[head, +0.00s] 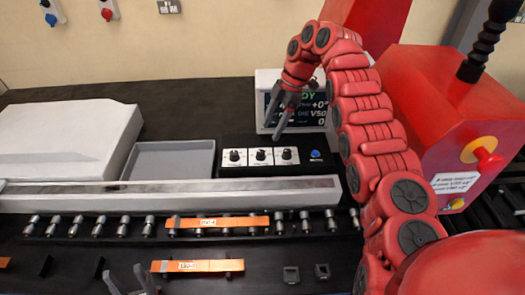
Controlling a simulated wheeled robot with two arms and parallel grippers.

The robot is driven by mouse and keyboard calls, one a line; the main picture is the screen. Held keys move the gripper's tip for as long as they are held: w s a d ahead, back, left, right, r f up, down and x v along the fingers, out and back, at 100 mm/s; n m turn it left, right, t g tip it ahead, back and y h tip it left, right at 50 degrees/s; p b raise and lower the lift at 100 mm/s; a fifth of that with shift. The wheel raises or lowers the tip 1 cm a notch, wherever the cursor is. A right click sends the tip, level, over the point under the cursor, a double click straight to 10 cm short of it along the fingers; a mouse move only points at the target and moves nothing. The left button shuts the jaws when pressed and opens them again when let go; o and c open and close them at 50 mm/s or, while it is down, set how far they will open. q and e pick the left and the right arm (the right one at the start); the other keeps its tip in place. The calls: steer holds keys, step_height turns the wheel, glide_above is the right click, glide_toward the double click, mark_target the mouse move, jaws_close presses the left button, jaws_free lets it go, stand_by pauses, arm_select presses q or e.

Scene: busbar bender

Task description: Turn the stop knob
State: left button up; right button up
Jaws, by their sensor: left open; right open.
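A black control panel (276,168) carries three black knobs on white plates: a left knob (235,156), a middle knob (261,155) and a right knob (287,155). Their labels are too small to read, so I cannot tell which is the stop knob. My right gripper (278,116) is open and empty. It points down above the panel near the right knob, in front of the display, with a visible gap to the knobs. My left gripper (126,274) is open at the bottom left edge, partly cut off, with nothing visible between its fingers.
A display screen (318,114) stands behind the panel, partly covered by my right gripper. A blue button (315,154) is right of the knobs. An orange bar (218,223) lies on the rollers; another orange bar (198,266) lies in front. A grey tray (170,160) is left of the panel.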

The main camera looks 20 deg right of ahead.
mark_target(261, 152)
steer(key=p+x, duration=0.2)
steer(key=x, duration=0.5)
steer(key=shift+f+p, duration=0.1)
steer(key=shift+p, duration=0.2)
steer(key=shift+x, duration=0.8)
steer(key=shift+d, duration=0.1)
jaws_close()
